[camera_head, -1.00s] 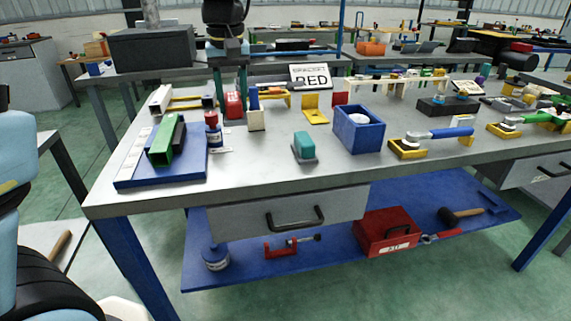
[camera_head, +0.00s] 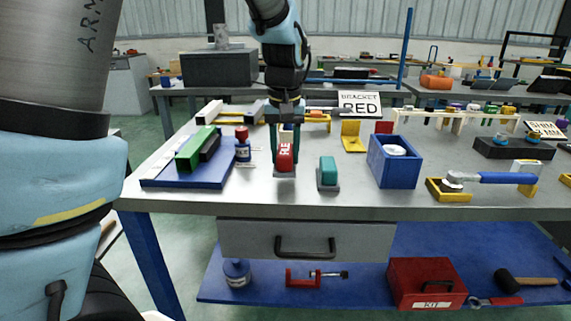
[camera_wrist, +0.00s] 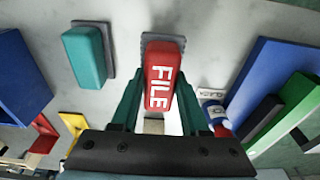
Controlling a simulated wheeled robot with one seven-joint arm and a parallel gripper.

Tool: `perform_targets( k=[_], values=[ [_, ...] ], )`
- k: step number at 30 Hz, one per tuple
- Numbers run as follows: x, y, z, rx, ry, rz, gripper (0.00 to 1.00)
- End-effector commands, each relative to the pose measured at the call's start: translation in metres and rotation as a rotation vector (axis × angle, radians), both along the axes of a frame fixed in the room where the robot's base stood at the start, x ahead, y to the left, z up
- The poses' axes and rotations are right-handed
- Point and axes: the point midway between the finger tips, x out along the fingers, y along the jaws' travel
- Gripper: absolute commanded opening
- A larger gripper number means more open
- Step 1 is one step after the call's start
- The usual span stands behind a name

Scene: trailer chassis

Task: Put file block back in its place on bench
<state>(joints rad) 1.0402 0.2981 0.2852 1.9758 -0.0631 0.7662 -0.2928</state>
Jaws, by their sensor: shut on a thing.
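The file block (camera_head: 285,153) is red with white lettering; it reads FILE in the wrist view (camera_wrist: 164,78). My gripper (camera_head: 285,160) has its teal fingers on both sides of the block and is shut on it, pointing down. In the wrist view the fingers (camera_wrist: 162,92) flank the block. A grey pad (camera_head: 285,173) lies on the bench (camera_head: 250,195) right under the block; it also shows behind the block's end in the wrist view (camera_wrist: 160,37). The block is upright over the pad. I cannot tell whether it touches.
A teal block (camera_head: 328,170) on a grey base stands close to the right. A blue bin (camera_head: 395,165) is farther right. A red-capped bottle (camera_head: 242,147) and a blue board (camera_head: 190,177) with a green bar are to the left. The bench front is clear.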

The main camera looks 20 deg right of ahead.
Motion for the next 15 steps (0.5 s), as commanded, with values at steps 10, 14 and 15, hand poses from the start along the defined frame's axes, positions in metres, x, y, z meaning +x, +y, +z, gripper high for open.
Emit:
perform_targets(
  k=[10,14,15],
  values=[
    [0.000,0.000,-0.029,0.000,0.000,0.000,0.00],
    [0.000,0.000,-0.029,0.000,0.000,0.000,0.00],
    [0.000,0.000,-0.030,0.001,0.000,0.000,0.00]
  ],
)
